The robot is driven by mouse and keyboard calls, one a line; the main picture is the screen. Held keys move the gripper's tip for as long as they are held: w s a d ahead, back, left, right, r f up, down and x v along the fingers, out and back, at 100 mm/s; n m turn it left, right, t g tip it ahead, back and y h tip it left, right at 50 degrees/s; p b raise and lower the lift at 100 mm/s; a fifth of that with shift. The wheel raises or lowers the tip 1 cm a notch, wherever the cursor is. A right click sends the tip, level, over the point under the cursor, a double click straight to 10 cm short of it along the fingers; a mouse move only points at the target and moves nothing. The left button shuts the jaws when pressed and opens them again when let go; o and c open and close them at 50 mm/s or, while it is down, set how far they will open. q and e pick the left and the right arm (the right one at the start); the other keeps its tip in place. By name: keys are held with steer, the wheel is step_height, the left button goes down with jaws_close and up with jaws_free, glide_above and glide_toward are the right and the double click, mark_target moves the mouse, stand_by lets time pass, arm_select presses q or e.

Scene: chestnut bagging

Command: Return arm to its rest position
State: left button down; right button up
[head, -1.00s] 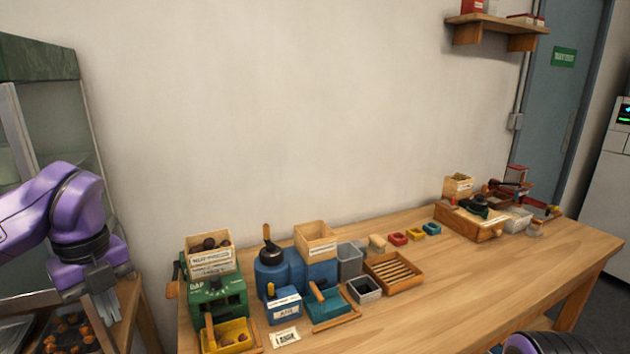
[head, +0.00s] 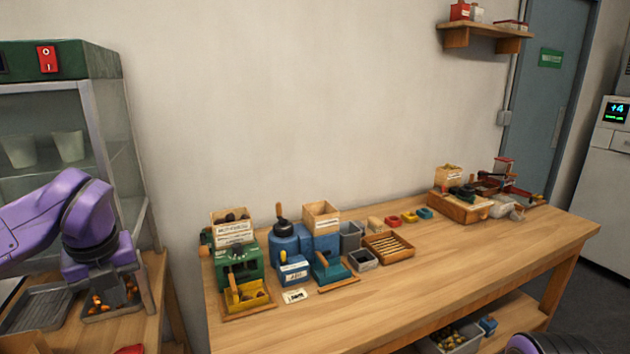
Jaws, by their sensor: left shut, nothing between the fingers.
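My left arm is purple and comes in from the left edge. Its gripper (head: 108,294) points down, shut and empty, in front of the glass cabinet and over a small tray (head: 112,312) with orange-brown pieces. I cannot tell whether its fingertips touch the tray. Only a purple, dark-ringed part of my right arm shows at the bottom edge, right of centre; its gripper is out of view.
The glass cabinet (head: 136,185) stands at the left by a metal tray (head: 38,306). The long wooden table (head: 440,280) carries a green machine (head: 238,262), a blue machine (head: 290,247) and a slatted tray (head: 388,247). Its front middle is clear. A bin (head: 455,338) sits below.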

arm_select(q)
steer(key=w+d+f+m+t+y, duration=0.3)
steer(key=w+f+m+t+y, duration=0.3)
steer(key=f+m, duration=0.6)
steer(key=s+d+f+m+h, duration=0.1)
steer(key=s+d+f+m, duration=0.15)
steer(key=f+m, duration=0.45)
steer(key=s+d+f+m+h, duration=0.1)
steer(key=d+f+m+h, duration=0.15)
steer(key=f+m, duration=0.4)
steer(key=s+f+m+g, duration=0.2)
steer(key=s+f+m, duration=0.4)
steer(key=s+f, duration=0.3)
steer(key=s+f+m+g, duration=0.3)
steer(key=s+f+m, duration=0.3)
steer(key=s, duration=1.1)
step_height(320, 180, down, 4)
steer(key=shift+s+a+r+h, duration=0.15)
steer(key=shift+s+a+h, duration=0.15)
steer(key=shift+a+h, duration=0.05)
